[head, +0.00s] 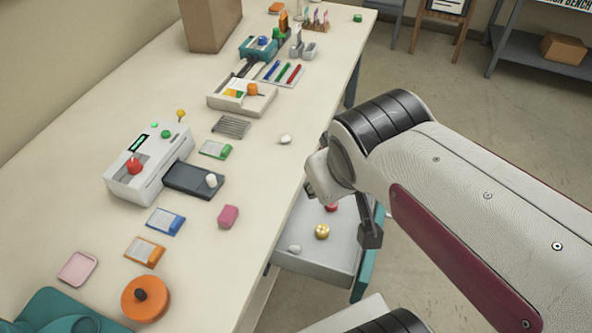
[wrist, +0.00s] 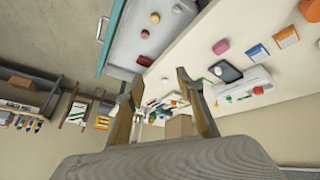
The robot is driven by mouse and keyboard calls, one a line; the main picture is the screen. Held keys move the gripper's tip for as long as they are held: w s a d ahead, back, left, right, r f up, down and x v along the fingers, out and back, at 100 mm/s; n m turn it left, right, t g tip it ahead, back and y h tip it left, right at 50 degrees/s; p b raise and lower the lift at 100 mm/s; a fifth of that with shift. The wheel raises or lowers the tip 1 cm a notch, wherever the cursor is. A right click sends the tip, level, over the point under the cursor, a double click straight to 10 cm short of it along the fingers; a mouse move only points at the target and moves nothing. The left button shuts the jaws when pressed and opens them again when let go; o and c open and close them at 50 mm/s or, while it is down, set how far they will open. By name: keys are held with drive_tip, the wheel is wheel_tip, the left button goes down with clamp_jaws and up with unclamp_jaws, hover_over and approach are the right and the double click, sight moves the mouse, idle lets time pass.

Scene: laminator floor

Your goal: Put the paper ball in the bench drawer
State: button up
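A small white lump that looks like the paper ball (head: 285,139) lies on the bench top near its front edge, beyond the drawer. The bench drawer (head: 318,265) is pulled open; it also shows in the wrist view (wrist: 125,45). It holds a yellow item (head: 322,232), a red item (head: 331,207) and a small white item (head: 294,249). My gripper (head: 348,220) is over the drawer, apart from the white lump. In the wrist view its fingers (wrist: 160,74) are spread with nothing seen between them.
The bench top (head: 255,170) carries a white machine (head: 140,168) with a dark plate, a pink block (head: 228,216), a wire rack (head: 231,126), cards and an orange disc (head: 146,298). A cream tray (head: 240,103) stands farther back. Bench around the white lump is clear.

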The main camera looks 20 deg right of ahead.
drive_tip(key=s+a+y, duration=0.2)
drive_tip(key=s+a, duration=0.2)
drive_tip(key=a, duration=0.1)
drive_tip(key=shift+s+a+r, duration=0.15)
drive_tip(key=shift+a+r, duration=0.05)
drive_tip(key=shift+r, duration=0.1)
